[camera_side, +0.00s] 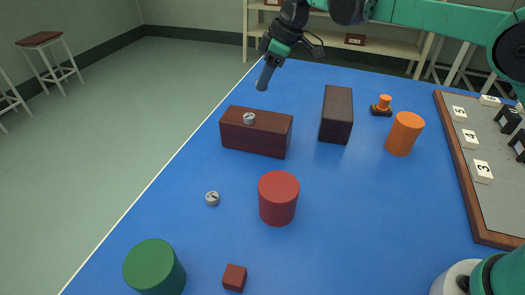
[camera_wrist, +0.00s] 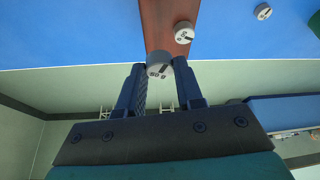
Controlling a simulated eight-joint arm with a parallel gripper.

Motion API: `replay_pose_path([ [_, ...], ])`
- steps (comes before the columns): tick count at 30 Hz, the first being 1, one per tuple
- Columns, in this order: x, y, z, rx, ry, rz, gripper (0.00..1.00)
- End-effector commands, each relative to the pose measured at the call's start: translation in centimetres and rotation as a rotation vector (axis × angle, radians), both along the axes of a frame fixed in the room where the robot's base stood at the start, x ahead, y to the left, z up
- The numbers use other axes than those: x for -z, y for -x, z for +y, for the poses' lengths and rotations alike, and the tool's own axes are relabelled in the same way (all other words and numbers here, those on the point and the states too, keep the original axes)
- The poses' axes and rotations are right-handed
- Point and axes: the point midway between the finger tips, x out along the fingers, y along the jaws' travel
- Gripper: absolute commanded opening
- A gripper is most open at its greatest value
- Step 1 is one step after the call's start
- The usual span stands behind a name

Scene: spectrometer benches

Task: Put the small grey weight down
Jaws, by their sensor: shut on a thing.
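My gripper (camera_side: 264,82) is up in the air beyond the far edge side of the dark red-brown block (camera_side: 255,133) in the side view. In the wrist view my gripper (camera_wrist: 163,66) has its two fingers shut on a small grey weight (camera_wrist: 159,71), a short cylinder with dark marks on its face. The side view does not show the held weight clearly. A second grey weight (camera_side: 249,118) rests on top of the red-brown block, and it also shows in the wrist view (camera_wrist: 184,32). A third grey weight (camera_side: 212,198) lies on the blue table, left of the red cylinder.
The blue table (camera_side: 345,215) holds a red cylinder (camera_side: 278,198), a green cylinder (camera_side: 154,267), a small red cube (camera_side: 234,277), a dark upright block (camera_side: 337,114), an orange cylinder (camera_side: 404,133) and an orange-knobbed piece (camera_side: 382,105). A numbered board (camera_side: 490,200) stands at right.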

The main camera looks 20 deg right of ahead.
Motion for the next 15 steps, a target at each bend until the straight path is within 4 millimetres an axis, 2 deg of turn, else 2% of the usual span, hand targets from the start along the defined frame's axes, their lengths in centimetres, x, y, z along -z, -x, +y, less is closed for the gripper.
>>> replay_pose_path([
  [12,5.6,0.0,-0.1,0.002,0.000,0.000,0.00],
  [15,6.0,0.0,-0.1,0.002,0.000,0.000,0.00],
])
